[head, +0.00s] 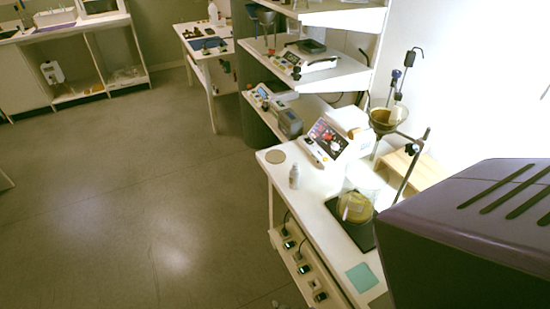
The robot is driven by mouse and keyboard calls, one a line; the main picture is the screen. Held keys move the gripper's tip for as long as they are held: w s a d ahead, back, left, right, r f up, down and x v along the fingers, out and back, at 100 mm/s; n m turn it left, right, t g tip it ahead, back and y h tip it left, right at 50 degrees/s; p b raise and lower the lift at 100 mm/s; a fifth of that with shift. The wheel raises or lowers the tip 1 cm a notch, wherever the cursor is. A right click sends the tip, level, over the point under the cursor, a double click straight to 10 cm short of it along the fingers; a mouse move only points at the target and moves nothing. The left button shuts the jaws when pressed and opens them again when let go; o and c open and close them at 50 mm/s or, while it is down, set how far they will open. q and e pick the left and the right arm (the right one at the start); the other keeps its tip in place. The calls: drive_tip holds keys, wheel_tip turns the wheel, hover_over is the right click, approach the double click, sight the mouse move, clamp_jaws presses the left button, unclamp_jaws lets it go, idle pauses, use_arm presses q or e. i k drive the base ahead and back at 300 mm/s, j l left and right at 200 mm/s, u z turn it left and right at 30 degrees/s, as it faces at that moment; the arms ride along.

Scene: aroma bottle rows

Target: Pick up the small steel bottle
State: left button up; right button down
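A small pale grey bottle (294,176), apparently the small steel bottle, stands upright near the left edge of a white bench (316,193). It is small in the head view, and I cannot make out its material well. Nothing touches it. Neither of my grippers shows in this view.
A round grey disc (275,156) lies behind the bottle, and a white device with a screen (326,141) stands behind it to the right. A glass beaker (355,206), a funnel on a stand (388,119) and a teal square (361,277) share the bench. Open floor (150,200) lies left.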

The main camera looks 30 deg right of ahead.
sight(294, 173)
drive_tip(key=i, duration=1.6)
drive_tip(key=i+z, duration=0.35)
drive_tip(key=i+j+z, duration=0.1)
drive_tip(key=z, duration=0.25)
drive_tip(key=i+j+z, duration=0.2)
drive_tip(key=z, duration=0.15)
drive_tip(key=i+z, duration=0.1)
drive_tip(key=z, duration=1.65)
